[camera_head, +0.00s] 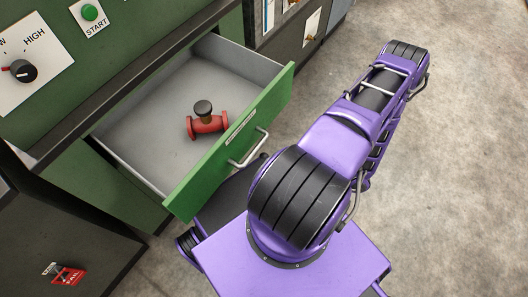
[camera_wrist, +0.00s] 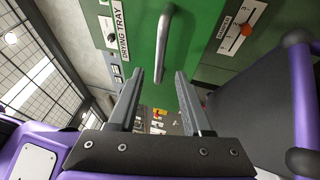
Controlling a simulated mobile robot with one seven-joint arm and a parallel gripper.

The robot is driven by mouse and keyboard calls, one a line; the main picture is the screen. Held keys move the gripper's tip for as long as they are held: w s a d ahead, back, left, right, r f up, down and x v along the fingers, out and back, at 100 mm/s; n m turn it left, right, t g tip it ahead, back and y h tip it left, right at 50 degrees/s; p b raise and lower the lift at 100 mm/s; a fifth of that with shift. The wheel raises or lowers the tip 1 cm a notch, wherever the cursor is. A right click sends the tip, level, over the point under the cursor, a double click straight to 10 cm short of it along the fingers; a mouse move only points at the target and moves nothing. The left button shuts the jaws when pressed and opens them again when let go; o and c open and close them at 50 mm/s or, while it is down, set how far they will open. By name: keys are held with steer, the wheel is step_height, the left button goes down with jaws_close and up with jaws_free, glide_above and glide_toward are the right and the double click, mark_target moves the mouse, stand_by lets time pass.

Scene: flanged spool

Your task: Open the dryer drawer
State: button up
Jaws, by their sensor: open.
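The dryer drawer (camera_head: 272,104) stands pulled well out of the green cabinet in the head view. Its green front carries a metal bar handle (camera_head: 249,150) and a label. In the wrist view the handle (camera_wrist: 162,45) shows just beyond the fingertips of my gripper (camera_wrist: 160,78), against the green drawer front (camera_wrist: 186,35). My gripper's two fingers are apart, with nothing gripped. I cannot tell whether the handle's lower end lies between the fingertips. In the head view my gripper is hidden by my purple arm.
A red flanged spool (camera_head: 204,126) with a dark top lies in the grey drawer. A dark knob (camera_head: 23,71) and a green START button (camera_head: 90,12) are on the cabinet above. A dark cabinet (camera_head: 50,225) stands at lower left. The floor at right is clear.

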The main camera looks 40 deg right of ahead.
steer(key=v, duration=0.9)
steer(key=shift+b, duration=0.45)
